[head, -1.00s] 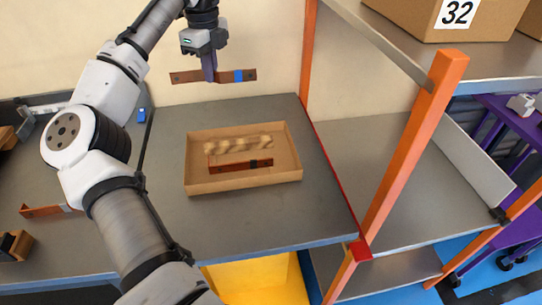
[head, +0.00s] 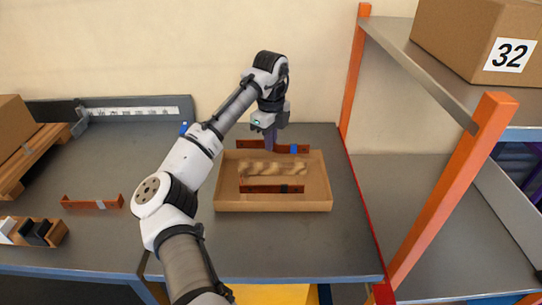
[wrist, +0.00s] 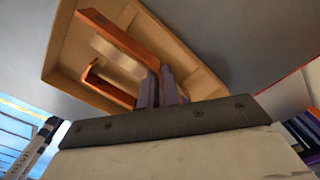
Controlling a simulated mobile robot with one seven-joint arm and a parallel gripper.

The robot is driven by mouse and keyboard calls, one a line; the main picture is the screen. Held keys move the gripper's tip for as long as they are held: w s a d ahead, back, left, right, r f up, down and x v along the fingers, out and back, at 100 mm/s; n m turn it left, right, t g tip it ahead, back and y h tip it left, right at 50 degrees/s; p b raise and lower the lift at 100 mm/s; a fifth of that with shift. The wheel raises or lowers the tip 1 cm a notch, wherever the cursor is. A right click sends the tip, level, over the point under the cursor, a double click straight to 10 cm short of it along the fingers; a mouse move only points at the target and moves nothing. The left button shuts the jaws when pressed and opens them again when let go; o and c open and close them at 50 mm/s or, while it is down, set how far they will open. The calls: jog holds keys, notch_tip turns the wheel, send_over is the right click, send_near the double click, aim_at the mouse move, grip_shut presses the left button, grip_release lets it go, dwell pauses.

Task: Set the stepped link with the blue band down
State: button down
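The stepped link with the blue band (head: 294,149) is copper-coloured and hangs level in my gripper (head: 270,146), over the far side of a shallow cardboard tray (head: 272,206). How far it is above the tray floor I cannot tell. My gripper is shut on it near its middle; its fingers (wrist: 160,88) also show in the wrist view, with the link (wrist: 125,42) running up and left from them. The blue band is not visible there. A second copper link with a dark band (head: 262,189) lies in the near part of the tray, apart from the held one.
A wavy tan strip (head: 258,168) lies inside the tray. Another copper link (head: 92,203) and a wooden holder with black and white blocks (head: 34,232) are on the left worktop. An orange shelf post (head: 455,180) stands to the right.

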jog(key=shift+f, duration=2.5)
jog(key=shift+f, duration=0.15)
jog(key=c, duration=1.9)
grip_release()
notch_tip(320, 180, up, 12)
jog(key=shift+r, duration=0.15)
